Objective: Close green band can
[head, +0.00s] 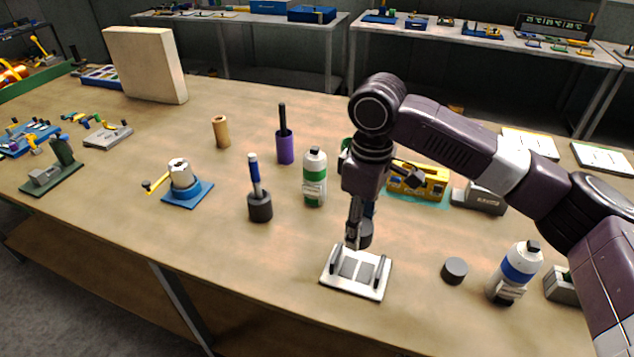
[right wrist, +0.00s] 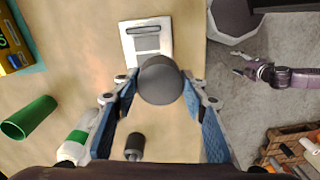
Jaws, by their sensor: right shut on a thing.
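The green band can (head: 314,180) is a white can with a green band and a dark top piece, upright on the table left of my right gripper (head: 360,228). It also shows at the lower left of the right wrist view (right wrist: 80,138). My right gripper is shut on a dark grey round cap (right wrist: 160,82). It holds the cap above the table, close to a white slotted plate (head: 338,280). The cap's underside is hidden. My left gripper (right wrist: 243,67) shows small in the right wrist view, beyond the table edge, with its fingers apart.
A second dark cap (head: 455,270) and a blue band can (head: 518,268) stand at the right. A dark holder with a blue-handled tool (head: 260,207) and a purple holder (head: 284,148) stand left of the green band can. A yellow device (head: 425,181) lies behind my arm.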

